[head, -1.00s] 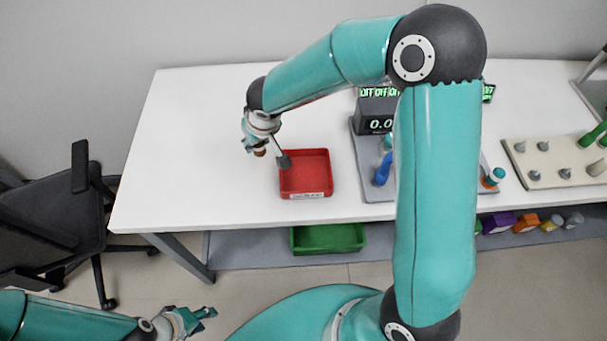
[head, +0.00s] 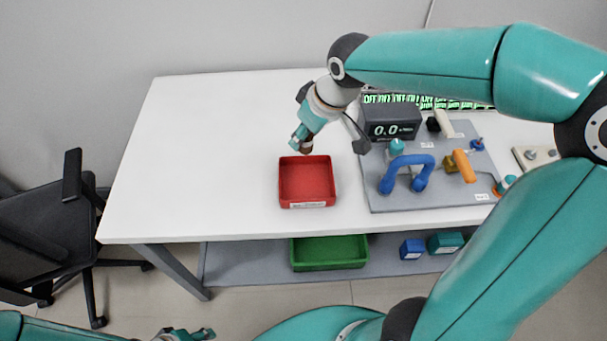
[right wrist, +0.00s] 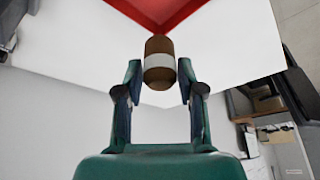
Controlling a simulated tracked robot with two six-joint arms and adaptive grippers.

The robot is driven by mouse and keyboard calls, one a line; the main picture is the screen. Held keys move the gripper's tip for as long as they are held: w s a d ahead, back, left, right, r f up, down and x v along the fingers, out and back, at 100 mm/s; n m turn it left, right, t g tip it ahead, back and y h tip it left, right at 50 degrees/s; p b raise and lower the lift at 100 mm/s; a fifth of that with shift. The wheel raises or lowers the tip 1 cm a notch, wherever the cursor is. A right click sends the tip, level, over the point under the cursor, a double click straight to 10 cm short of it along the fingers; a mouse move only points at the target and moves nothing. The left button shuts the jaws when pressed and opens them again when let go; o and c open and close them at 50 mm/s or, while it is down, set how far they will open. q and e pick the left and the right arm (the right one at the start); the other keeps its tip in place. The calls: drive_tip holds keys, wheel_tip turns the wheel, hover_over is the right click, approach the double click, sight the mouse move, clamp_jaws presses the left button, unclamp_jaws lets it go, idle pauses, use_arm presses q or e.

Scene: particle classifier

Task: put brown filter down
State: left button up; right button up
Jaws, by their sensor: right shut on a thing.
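The brown filter is a small brown cylinder with a pale band; it shows in the right wrist view (right wrist: 160,62) between the fingertips. My right gripper (right wrist: 160,80) is shut on it. In the head view my right gripper (head: 303,141) is just beyond the back edge of the red tray, with the brown filter (head: 307,149) partly hidden at its fingertips. I cannot tell its exact height above the table. My left gripper (head: 188,335) shows only partly at the bottom edge of the head view, away from the table.
The red tray (head: 307,205) looks empty. To its right a grey board (head: 440,196) carries a blue handle (head: 408,163), an orange handle (head: 464,166) and a display box (head: 391,121). The white table (head: 200,150) is clear on the left. A green bin (head: 330,265) is on the lower shelf.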

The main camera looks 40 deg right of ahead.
wheel_tip(320, 180, down, 9)
drive_tip(key=shift+f+b, duration=0.1)
drive_tip(key=shift+b, duration=0.25)
drive_tip(key=shift+f+b, duration=0.4)
drive_tip(key=shift+f, duration=1.55)
drive_tip(key=o, duration=1.1)
drive_tip(key=shift+f, duration=0.1)
drive_tip(key=shift+r, duration=0.2)
drive_tip(key=p+v, duration=0.1)
drive_tip(key=v, duration=1.1)
drive_tip(key=shift+s+f+p, duration=0.1)
drive_tip(key=shift+p, duration=0.2)
